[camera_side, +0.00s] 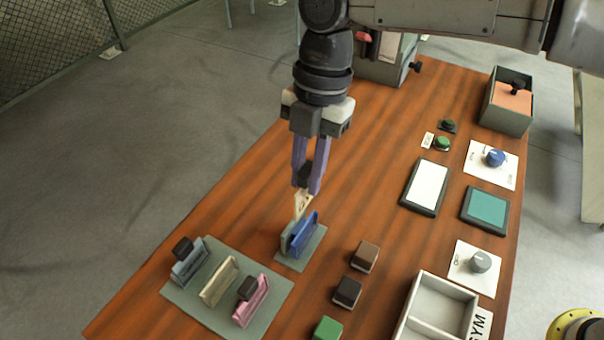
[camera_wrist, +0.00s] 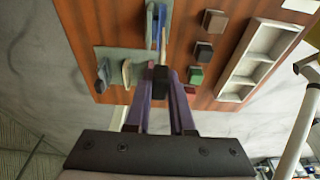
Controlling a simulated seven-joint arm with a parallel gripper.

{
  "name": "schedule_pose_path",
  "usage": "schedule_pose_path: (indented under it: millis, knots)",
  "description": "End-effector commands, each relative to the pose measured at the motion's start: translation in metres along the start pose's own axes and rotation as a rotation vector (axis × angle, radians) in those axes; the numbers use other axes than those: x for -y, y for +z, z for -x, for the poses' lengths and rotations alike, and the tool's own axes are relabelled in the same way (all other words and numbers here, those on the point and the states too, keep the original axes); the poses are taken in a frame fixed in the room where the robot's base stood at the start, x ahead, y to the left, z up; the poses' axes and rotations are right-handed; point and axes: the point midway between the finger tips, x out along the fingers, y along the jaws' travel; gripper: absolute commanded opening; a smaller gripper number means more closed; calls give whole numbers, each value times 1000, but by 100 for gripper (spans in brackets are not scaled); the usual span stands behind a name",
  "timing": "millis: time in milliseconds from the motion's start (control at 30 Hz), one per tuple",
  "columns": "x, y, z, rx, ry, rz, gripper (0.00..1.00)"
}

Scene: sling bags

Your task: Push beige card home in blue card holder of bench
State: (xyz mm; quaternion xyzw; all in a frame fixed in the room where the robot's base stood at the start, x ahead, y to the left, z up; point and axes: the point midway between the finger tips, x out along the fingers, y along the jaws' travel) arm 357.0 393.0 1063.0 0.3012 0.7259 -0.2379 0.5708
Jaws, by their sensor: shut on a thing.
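My gripper (camera_side: 308,184) is purple-fingered and points down over the bench (camera_side: 190,235). It is shut on the beige card (camera_side: 301,203), which is held upright above or at the blue card holder (camera_side: 304,236). The card's lower end meets the top of the holder in the side view; I cannot tell how deep it sits in the slot. The blue holder stands on a small grey-green base plate. In the wrist view the blue holder (camera_wrist: 155,24) is at the top, past the gripper fingertips (camera_wrist: 160,82), and the card is mostly hidden.
A grey-green plate (camera_side: 177,296) to the left bears grey, beige and pink holders, two with dark blocks. Brown, black and green blocks (camera_side: 327,328) lie to the right of the blue holder. A white divided tray (camera_side: 432,310) stands at the front right. Pads and knobs line the right side.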

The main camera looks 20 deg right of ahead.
Motion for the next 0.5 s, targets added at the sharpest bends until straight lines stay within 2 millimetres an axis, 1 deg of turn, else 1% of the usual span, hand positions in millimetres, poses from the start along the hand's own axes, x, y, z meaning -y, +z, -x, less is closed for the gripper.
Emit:
schedule_pose_path:
  millis: [133,267,500]
  knots:
    - [0,0,0,0,1,3,0]
    - [0,2,-8,0,-1,2,0]
    - [0,6,-28,0,-1,2,0]
